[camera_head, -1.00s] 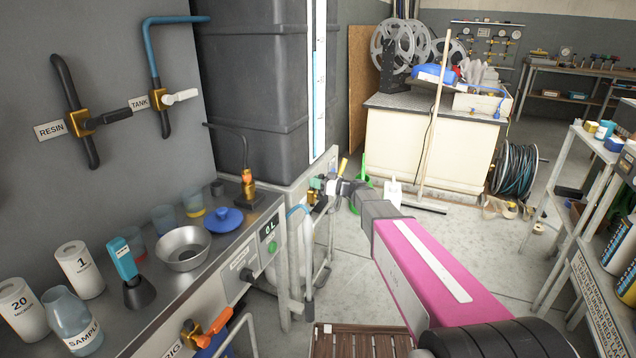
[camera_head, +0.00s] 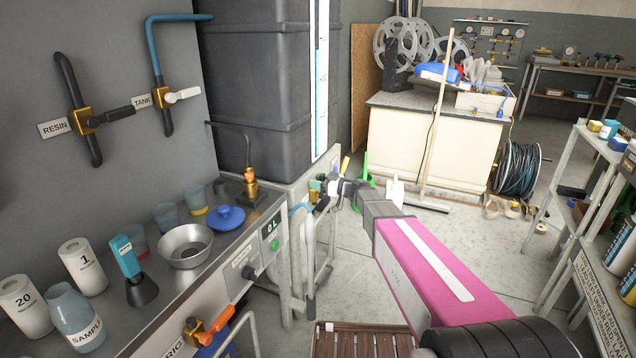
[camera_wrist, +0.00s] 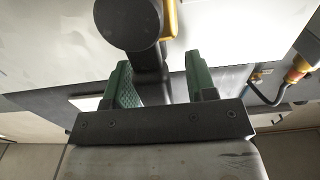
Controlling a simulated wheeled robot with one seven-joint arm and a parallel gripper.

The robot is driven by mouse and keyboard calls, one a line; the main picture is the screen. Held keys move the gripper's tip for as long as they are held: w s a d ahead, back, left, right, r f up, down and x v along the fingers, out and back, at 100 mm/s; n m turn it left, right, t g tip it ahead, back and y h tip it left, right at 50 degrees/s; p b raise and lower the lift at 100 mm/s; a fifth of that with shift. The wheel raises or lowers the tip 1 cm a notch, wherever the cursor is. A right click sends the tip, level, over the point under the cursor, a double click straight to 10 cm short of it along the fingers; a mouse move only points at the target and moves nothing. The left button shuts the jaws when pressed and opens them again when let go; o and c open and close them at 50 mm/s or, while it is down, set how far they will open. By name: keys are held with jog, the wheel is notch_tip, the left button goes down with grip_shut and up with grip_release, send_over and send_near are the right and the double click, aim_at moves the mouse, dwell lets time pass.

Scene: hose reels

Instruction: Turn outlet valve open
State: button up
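My gripper (camera_head: 322,187) is at the lower front corner of the dark grey tank (camera_head: 270,90), beyond the bench. In the wrist view its two green fingers (camera_wrist: 160,85) stand apart. A black handle stem (camera_wrist: 150,62) with a round black end (camera_wrist: 127,20) and a yellow part (camera_wrist: 170,18) lies between them, apparently part of the outlet valve. The stem is nearer the left finger; a gap shows on the right. Contact cannot be told. In the head view a small yellow lever (camera_head: 345,164) shows beside my gripper. The valve body is mostly hidden.
The bench (camera_head: 160,262) at left holds a metal bowl (camera_head: 185,245), a blue lid (camera_head: 226,218) and filter cartridges. RESIN (camera_head: 88,120) and TANK (camera_head: 166,98) wall valves are above it. A shelf rack (camera_head: 563,210) stands right.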

jog(key=v, duration=1)
jog(key=shift+d, duration=0.35)
jog(key=shift+s, duration=0.1)
jog(key=s+d+f+m+g+h, duration=0.4)
jog(key=s+f+m+h, duration=0.25)
jog(key=s+f, duration=0.45)
jog(key=s+d+f+m+g+h, duration=0.2)
jog(key=s+d+f+m+h, duration=0.1)
jog(key=s+d+m+h, duration=0.4)
jog(key=s+d+h, duration=0.3)
jog(key=s+d, duration=0.3)
jog(key=shift+s+m, duration=0.25)
jog(key=shift+m, duration=0.1)
